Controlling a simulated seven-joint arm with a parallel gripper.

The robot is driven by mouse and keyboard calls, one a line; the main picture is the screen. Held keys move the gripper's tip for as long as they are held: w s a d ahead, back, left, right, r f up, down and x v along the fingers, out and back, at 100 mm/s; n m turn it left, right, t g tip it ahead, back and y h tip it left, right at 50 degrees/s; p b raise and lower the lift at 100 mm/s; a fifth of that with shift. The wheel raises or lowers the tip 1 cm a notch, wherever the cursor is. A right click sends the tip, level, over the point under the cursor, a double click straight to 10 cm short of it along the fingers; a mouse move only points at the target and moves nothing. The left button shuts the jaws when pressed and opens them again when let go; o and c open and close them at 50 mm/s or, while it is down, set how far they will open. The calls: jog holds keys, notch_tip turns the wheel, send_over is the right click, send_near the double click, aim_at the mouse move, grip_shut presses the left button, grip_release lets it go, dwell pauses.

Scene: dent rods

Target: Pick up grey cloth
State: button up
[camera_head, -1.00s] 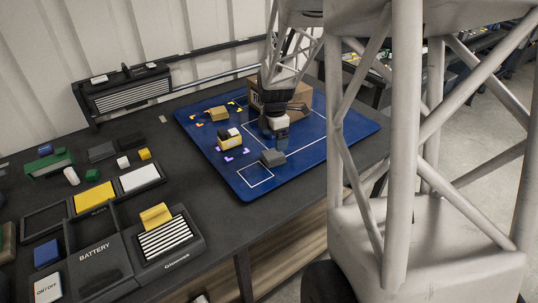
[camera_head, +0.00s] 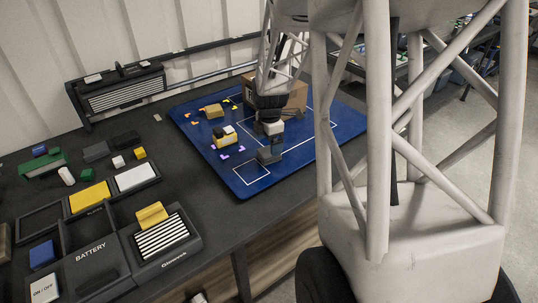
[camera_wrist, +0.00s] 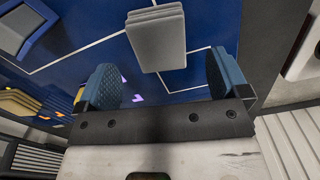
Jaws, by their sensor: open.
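The grey cloth (camera_head: 269,156) looks like a small folded grey block on the blue mat, close to a white outlined square. In the wrist view the cloth (camera_wrist: 158,40) shows as a pale layered stack between and just beyond my fingertips. My gripper (camera_head: 272,145) is over the mat, right above or at the cloth. In the wrist view my gripper (camera_wrist: 160,62) is open, with a blue textured pad on each side and visible gaps to the cloth. The head view does not show clearly whether the fingers touch it.
A yellow, white and black block (camera_head: 225,138) stands left of my gripper on the blue mat (camera_head: 215,170). A cardboard box (camera_head: 295,95) stands behind it. A tan block (camera_head: 212,111) lies farther back left. Trays and a battery unit (camera_head: 90,262) fill the dark table's left.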

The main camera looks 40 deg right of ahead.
aim_at(269, 150)
jog(key=shift+f, duration=2.45)
jog(key=shift+c, duration=0.2)
jog(key=c, duration=0.9)
